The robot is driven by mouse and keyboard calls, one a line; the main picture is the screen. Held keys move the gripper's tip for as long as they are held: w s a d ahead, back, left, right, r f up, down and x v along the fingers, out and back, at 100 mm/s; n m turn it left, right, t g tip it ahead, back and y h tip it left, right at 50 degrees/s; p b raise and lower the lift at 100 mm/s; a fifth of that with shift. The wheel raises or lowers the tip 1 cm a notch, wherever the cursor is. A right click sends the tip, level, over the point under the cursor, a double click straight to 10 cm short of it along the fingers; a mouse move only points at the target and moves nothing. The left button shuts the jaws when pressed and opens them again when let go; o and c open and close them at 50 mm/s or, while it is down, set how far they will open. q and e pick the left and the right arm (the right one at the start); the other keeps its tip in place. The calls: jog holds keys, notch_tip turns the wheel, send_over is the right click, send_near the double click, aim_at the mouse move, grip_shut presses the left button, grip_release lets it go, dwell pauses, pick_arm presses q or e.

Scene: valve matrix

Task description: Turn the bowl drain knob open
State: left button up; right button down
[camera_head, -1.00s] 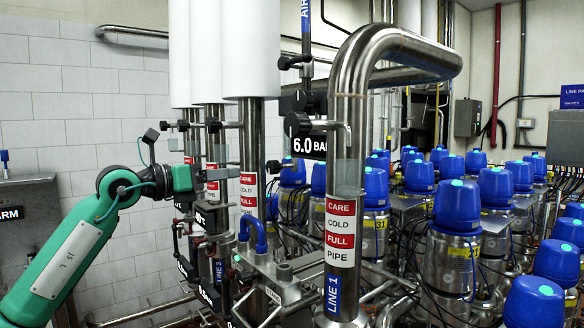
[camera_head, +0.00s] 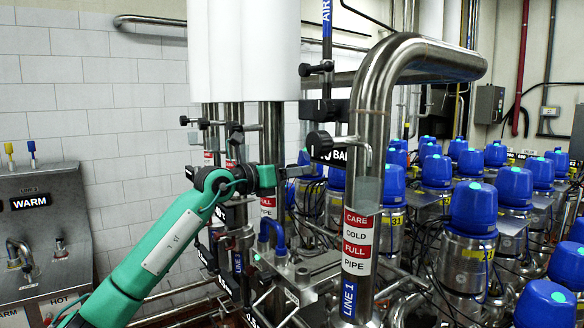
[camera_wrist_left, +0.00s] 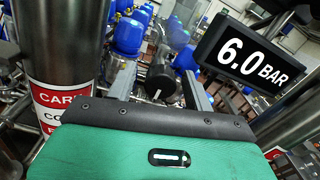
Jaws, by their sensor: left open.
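My left gripper (camera_head: 297,172) reaches in from the left among the vertical pipes, its fingers pointing right. In the left wrist view it is open (camera_wrist_left: 160,88), with its two grey fingers apart. A dark rounded knob (camera_wrist_left: 160,76) with a pale pin shows between and beyond the fingers; I see no grip on it. No label reading "bowl drain" is legible, so I cannot tell for sure that this is the bowl drain knob. In the head view a black knob (camera_head: 319,143) sits on the big bent pipe, above and right of the gripper. My right gripper is not in view.
The thick bent steel pipe (camera_head: 366,180) stands right of my gripper. A 6.0 BAR display (camera_wrist_left: 248,66) is close on the right in the wrist view. Blue-capped valves (camera_head: 476,207) crowd the right. A panel marked WARM (camera_head: 36,203) is at the left.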

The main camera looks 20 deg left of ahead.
pick_arm(q)
jog(key=shift+c, duration=0.4)
jog(key=c, duration=0.9)
